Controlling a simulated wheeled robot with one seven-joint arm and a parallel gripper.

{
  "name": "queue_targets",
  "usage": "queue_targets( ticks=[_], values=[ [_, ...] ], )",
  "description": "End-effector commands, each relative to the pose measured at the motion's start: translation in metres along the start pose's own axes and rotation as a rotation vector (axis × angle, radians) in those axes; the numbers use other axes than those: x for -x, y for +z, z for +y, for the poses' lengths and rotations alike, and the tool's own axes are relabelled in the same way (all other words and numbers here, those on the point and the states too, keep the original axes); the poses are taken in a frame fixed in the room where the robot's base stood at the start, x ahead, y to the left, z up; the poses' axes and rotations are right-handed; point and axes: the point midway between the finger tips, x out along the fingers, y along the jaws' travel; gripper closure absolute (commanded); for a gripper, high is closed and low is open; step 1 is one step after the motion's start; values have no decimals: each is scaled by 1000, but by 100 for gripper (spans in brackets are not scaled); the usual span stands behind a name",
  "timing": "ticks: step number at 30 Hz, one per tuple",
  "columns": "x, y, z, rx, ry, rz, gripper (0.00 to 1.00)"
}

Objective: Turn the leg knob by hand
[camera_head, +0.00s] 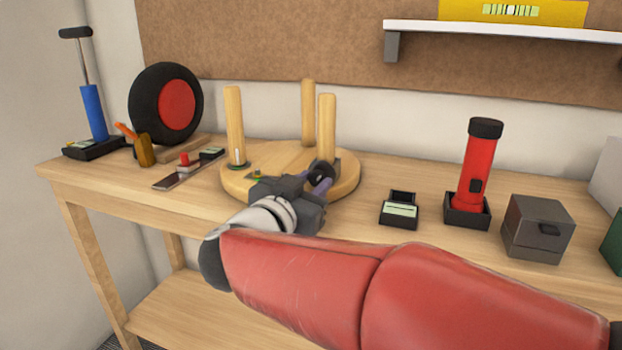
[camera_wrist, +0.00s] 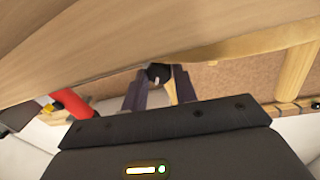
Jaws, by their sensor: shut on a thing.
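A round wooden disc (camera_head: 292,158) with several upright wooden legs lies on the workbench, like an upturned stool. A black knob (camera_head: 322,172) sits near the foot of the right-hand leg (camera_head: 326,128). My gripper (camera_head: 318,181) reaches in from the front, low over the disc, with its dark purple fingers at the knob. In the wrist view the black knob (camera_wrist: 159,72) sits between the fingertips, and my gripper (camera_wrist: 160,80) is shut on it. The fingers hide the knob's sides, and my wrist covers part of the disc's front edge.
The workbench (camera_head: 130,190) also holds a black wheel with a red hub (camera_head: 177,104), a blue pump (camera_head: 93,112), a red flashlight (camera_head: 477,165), a small black device (camera_head: 399,209) and a dark grey box (camera_head: 538,228). A white shelf (camera_head: 500,30) hangs at the upper right.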

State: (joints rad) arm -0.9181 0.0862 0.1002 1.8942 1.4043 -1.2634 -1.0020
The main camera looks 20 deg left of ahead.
Motion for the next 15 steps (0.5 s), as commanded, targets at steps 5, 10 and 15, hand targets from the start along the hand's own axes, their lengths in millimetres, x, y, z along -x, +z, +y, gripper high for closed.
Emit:
queue_targets(
  ticks=[5,10,15],
  values=[
    [-1,2,1,210,-5,23,94],
    [0,2,0,292,-9,35,94],
    [0,1,0,294,-9,35,94]
  ],
)
